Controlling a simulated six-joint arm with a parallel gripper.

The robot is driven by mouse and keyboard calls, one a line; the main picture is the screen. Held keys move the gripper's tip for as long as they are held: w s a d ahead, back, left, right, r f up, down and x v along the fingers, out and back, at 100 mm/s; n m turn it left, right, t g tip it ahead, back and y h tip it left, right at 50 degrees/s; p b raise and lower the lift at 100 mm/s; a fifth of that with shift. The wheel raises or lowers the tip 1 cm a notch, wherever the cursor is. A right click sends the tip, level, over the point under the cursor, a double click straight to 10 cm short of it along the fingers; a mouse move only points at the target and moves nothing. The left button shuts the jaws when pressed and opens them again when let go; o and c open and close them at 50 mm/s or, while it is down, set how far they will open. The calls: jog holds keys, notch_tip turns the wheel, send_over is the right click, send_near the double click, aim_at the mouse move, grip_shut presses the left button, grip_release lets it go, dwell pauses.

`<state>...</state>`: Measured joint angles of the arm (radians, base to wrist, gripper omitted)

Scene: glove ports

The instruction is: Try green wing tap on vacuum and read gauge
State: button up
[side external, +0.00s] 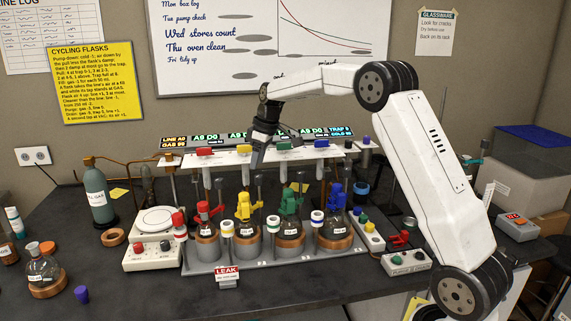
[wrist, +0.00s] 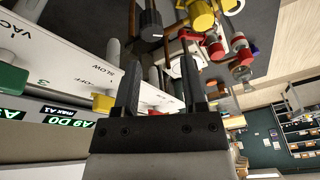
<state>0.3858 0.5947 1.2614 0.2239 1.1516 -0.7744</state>
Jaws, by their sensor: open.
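The green wing tap (side external: 284,146) sits on the white manifold rail in the side view. In the wrist view, a green tap (wrist: 12,78) shows at the left edge, by a "3" on the rail, partly cut off. My gripper (side external: 258,160) points down at the rail, between the yellow tap (side external: 244,149) and the green one. It is open and empty in the wrist view (wrist: 160,75), with the yellow tap (wrist: 103,103) just left of a finger. The lit gauge strip (side external: 240,134) is partly hidden by my arm; "A9 D0" (wrist: 68,124) reads in the wrist view.
Flasks with red (side external: 206,212), yellow (side external: 244,207), green (side external: 290,203) and blue (side external: 334,202) fittings stand below the rail, close together. A red LEAK sign (side external: 227,273) stands in front.

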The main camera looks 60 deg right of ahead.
notch_tip(320, 180, up, 4)
jog(key=n, duration=0.2)
send_over(285, 148)
jog(key=w+a, duration=0.1)
jog(key=a, duration=0.4)
jog(key=shift+w+d+r+y, duration=0.15)
jog(key=shift+w+y, duration=0.05)
jog(key=shift+y, duration=0.2)
jog(key=d+r+n, duration=0.1)
jog(key=d, duration=0.1)
jog(key=s+d+r+n, duration=0.1)
jog(key=d, duration=0.1)
jog(key=s+d+r+n, duration=0.1)
jog(key=d, duration=0.1)
jog(key=shift+s+d+t+y, duration=0.25)
jog(key=shift+t+y, duration=0.05)
jog(key=shift+t, duration=0.1)
jog(key=shift+s+d+r, duration=0.25)
jog(key=shift+s+d, duration=0.15)
jog(key=shift+w+f, duration=0.1)
jog(key=shift+f, duration=0.05)
jog(key=shift+x, duration=3.75)
jog(key=shift+a, duration=0.1)
grip_shut()
